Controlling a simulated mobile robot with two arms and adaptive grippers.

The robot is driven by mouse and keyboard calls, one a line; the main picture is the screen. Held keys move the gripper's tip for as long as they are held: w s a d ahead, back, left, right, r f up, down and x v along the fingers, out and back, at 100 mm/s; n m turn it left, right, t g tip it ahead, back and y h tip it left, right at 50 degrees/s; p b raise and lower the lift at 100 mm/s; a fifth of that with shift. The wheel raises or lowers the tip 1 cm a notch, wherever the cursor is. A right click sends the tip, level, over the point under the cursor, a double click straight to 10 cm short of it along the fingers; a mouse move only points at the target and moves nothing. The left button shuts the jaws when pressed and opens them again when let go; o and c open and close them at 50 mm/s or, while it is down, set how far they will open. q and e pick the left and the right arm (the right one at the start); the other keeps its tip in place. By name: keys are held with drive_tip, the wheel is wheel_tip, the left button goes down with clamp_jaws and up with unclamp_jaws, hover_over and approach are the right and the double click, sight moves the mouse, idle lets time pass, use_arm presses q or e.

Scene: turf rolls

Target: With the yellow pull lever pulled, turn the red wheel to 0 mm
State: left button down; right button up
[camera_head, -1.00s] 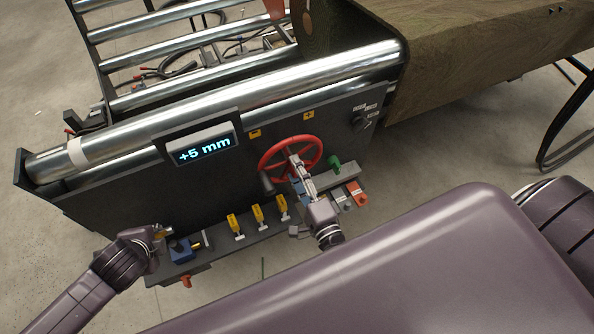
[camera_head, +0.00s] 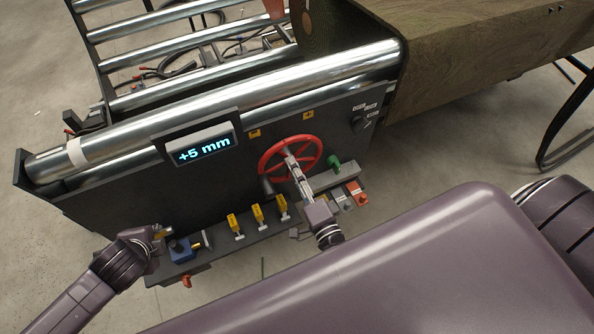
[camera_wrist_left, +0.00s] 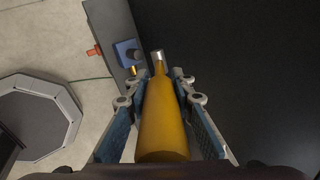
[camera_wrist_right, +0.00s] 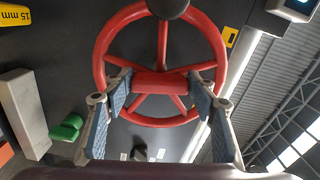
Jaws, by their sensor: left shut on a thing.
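The red wheel (camera_head: 290,158) is on the dark machine panel, and it fills the upper middle of the right wrist view (camera_wrist_right: 100,52). My right gripper (camera_head: 295,168) is at the wheel, its fingers open and spread on either side of a red bar at the wheel's middle. I cannot tell whether they touch it. My left gripper (camera_head: 161,233) is shut on the yellow pull lever (camera_wrist_left: 165,120), which lies lengthwise between the fingers in the left wrist view. The display (camera_head: 205,150) reads +5 mm.
Several yellow tags (camera_head: 257,213) stand along the ledge, with a blue block (camera_head: 181,249) to their left. A green part (camera_head: 334,163) and a red-orange block (camera_head: 357,193) are right of the wheel. A steel roller (camera_head: 230,100) runs along the top.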

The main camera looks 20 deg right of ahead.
drive_tip(key=o, duration=0.4)
drive_tip(key=shift+w+a+f, duration=0.1)
drive_tip(key=shift+a+f, duration=0.05)
drive_tip(key=shift+a, duration=0.15)
drive_tip(key=shift+o, duration=0.2)
drive_tip(key=shift+d, duration=0.1)
drive_tip(key=s, duration=1.2)
drive_tip(key=shift+d, duration=0.1)
drive_tip(key=s, duration=0.5)
drive_tip(key=shift+r+p, duration=0.4)
drive_tip(key=shift+r, duration=0.05)
drive_tip(key=shift+c, duration=0.3)
idle(1.1)
